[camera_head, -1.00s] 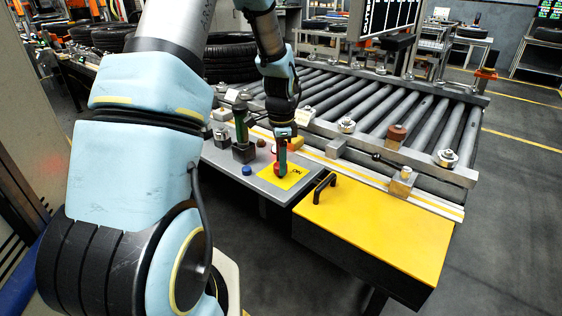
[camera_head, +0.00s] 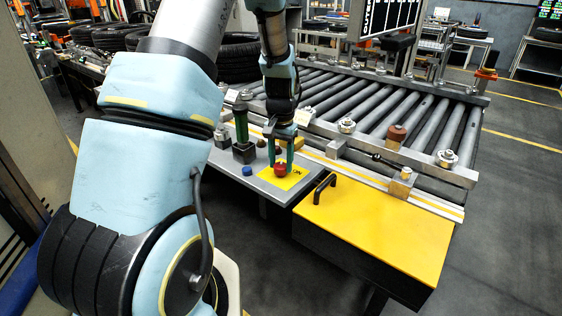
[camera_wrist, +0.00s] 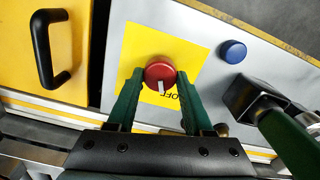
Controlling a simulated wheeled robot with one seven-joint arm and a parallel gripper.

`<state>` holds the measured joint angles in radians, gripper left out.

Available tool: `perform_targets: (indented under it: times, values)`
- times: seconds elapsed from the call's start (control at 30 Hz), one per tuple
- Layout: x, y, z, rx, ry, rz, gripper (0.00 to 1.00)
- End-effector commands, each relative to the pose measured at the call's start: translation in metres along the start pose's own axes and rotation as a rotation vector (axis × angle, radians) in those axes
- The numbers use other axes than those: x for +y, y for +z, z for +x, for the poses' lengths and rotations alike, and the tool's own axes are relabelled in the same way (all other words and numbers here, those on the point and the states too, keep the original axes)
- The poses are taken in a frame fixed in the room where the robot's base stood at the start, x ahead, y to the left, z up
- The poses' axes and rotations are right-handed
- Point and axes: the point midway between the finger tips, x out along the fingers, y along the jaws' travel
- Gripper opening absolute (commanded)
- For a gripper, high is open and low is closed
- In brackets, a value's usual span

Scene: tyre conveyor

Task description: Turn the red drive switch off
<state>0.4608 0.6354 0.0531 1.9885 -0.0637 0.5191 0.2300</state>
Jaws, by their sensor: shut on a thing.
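The red drive switch (camera_head: 280,170) is a round red knob on a yellow plate (camera_head: 294,180) on the grey control panel. It also shows in the wrist view (camera_wrist: 160,72), where its white mark points down toward black lettering that reads like OFF. My gripper (camera_head: 281,166) reaches down over the panel, with one green finger on each side of the knob. In the wrist view my gripper (camera_wrist: 156,77) is shut on the knob, its fingertips at the left and right edges.
A blue button (camera_head: 247,171) and a dark post with a green handle (camera_head: 242,135) stand left of the switch. A yellow box lid with a black handle (camera_head: 320,187) is at the right. Behind the panel lies the roller conveyor (camera_head: 400,110).

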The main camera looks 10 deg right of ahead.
Motion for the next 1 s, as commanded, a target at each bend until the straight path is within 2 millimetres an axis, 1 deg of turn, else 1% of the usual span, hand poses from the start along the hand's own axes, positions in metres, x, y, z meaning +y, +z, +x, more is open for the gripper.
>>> perform_targets:
  times: [0.2, 0.5, 0.7, 1.0]
  values:
    - [-0.0004, 0.0005, -0.0005, -0.001, -0.001, -0.171, 0.0]
    - [-0.0005, 0.0005, -0.0004, -0.001, -0.001, -0.326, 0.0]
    - [-0.0006, 0.0006, -0.0002, -0.001, 0.0, -0.372, 0.0]
    - [-0.0006, 0.0005, 0.0, -0.001, 0.0, -0.386, 0.0]
